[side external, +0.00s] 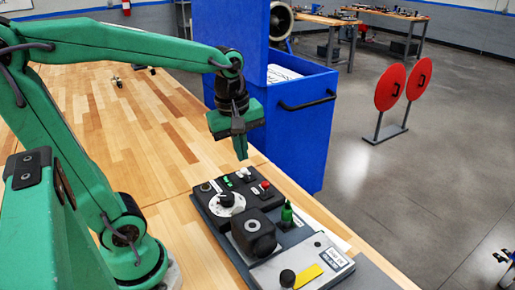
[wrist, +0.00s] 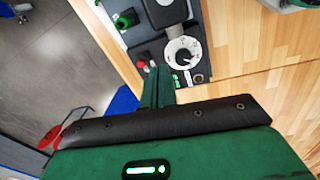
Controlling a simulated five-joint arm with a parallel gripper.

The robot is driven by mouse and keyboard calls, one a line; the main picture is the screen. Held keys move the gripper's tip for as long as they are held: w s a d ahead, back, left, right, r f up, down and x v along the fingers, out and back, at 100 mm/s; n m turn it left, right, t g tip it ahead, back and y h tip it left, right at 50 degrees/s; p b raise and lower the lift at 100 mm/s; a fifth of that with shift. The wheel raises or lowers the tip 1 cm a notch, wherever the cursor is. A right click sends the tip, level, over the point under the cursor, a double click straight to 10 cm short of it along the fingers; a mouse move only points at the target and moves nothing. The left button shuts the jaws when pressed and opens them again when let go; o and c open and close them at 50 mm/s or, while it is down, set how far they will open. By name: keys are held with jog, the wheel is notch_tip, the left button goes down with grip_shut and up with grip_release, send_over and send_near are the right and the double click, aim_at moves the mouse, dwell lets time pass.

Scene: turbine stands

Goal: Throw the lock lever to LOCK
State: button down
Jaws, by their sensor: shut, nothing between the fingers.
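A dark control panel (side external: 217,216) lies on the wooden bench at its right part. A green upright handle (side external: 287,215) stands on its right side and also shows in the wrist view (wrist: 125,19). No LOCK lettering is readable, so I cannot tell for certain which control is the lock lever. My gripper (side external: 241,157) is shut and empty, pointing down above the panel's back end, apart from it. In the wrist view my closed fingers (wrist: 158,72) overlap the panel edge near the red button (wrist: 142,62) and the white dial (wrist: 182,52).
A black block (side external: 254,232) sits mid-panel. A grey plate (side external: 310,262) with a black knob (side external: 287,278) and yellow label is at the front. A blue cabinet (side external: 300,125) stands behind the bench edge.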

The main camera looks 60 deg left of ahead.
jog(key=w+a+f+n+g, duration=0.1)
jog(key=w+n, duration=0.1)
jog(key=n, duration=0.4)
jog(key=n+g, duration=0.4)
jog(key=n, duration=1)
send_over(266, 187)
jog(key=s+a, duration=0.1)
jog(key=s, duration=0.2)
jog(key=shift+h, duration=0.4)
jog(key=f, duration=0.5)
jog(key=shift+w+a+f, duration=0.1)
jog(key=shift+w+f, duration=0.1)
jog(key=shift+w, duration=0.05)
jog(key=shift+f, duration=0.1)
jog(key=x, duration=0.9)
jog(key=shift+s+a+f, duration=0.15)
jog(key=shift+a+f, duration=0.05)
jog(key=shift+f, duration=0.25)
jog(key=shift+w+r, duration=0.15)
jog(key=shift+w, duration=1.85)
